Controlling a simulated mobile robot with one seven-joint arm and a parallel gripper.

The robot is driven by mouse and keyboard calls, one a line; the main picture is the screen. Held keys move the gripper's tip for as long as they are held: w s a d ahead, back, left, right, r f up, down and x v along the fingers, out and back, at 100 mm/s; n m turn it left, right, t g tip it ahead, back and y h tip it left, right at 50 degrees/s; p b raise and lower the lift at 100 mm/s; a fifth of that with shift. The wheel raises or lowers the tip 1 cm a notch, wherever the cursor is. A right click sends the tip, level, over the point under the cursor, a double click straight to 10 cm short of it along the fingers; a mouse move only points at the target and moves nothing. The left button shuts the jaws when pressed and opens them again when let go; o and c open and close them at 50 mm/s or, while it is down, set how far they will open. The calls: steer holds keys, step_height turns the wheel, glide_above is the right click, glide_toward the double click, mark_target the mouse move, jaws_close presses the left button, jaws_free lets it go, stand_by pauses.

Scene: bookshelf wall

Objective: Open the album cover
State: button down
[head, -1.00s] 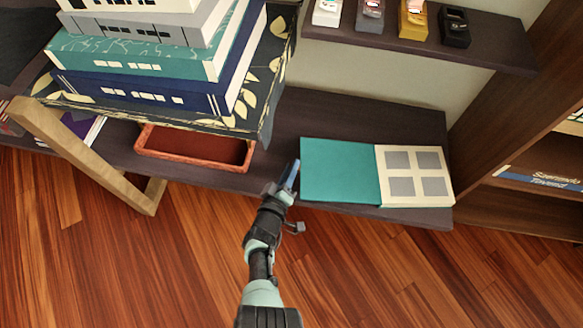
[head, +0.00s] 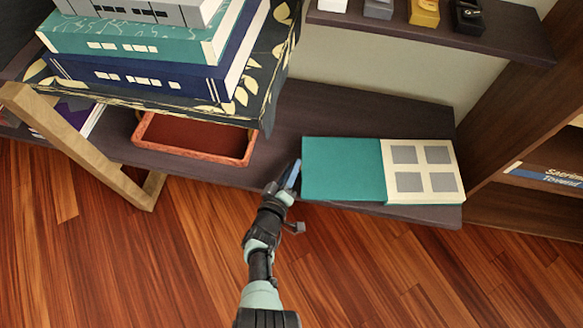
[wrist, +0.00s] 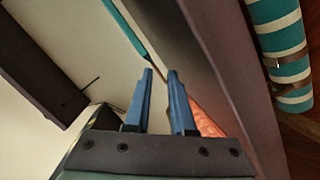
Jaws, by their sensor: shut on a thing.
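The album lies on the dark low shelf, open, with its teal cover (head: 342,168) spread to the left. Its cream page (head: 423,158) with grey squares shows on the right. My gripper (head: 293,174) is at the cover's left edge. In the wrist view, the blue fingers (wrist: 161,78) are close together, with a narrow gap between them. The thin teal cover edge (wrist: 128,30) reaches the left fingertip, and the grip is on this edge. The exact contact is hard to make out.
A reddish tray (head: 195,140) sits on the low shelf (head: 300,115) left of my gripper. A wooden leg (head: 75,145) stands at the left. An upper shelf (head: 430,28) holds small boxes. The floor in front is clear.

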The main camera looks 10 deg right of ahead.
steer(key=shift+s+d+f, duration=0.15)
steer(key=shift+f, duration=0.05)
steer(key=c, duration=1)
jaws_free()
steer(key=shift+c, duration=0.2)
steer(key=p+v, duration=0.8)
steer(key=v, duration=0.5)
steer(key=shift+r, duration=0.2)
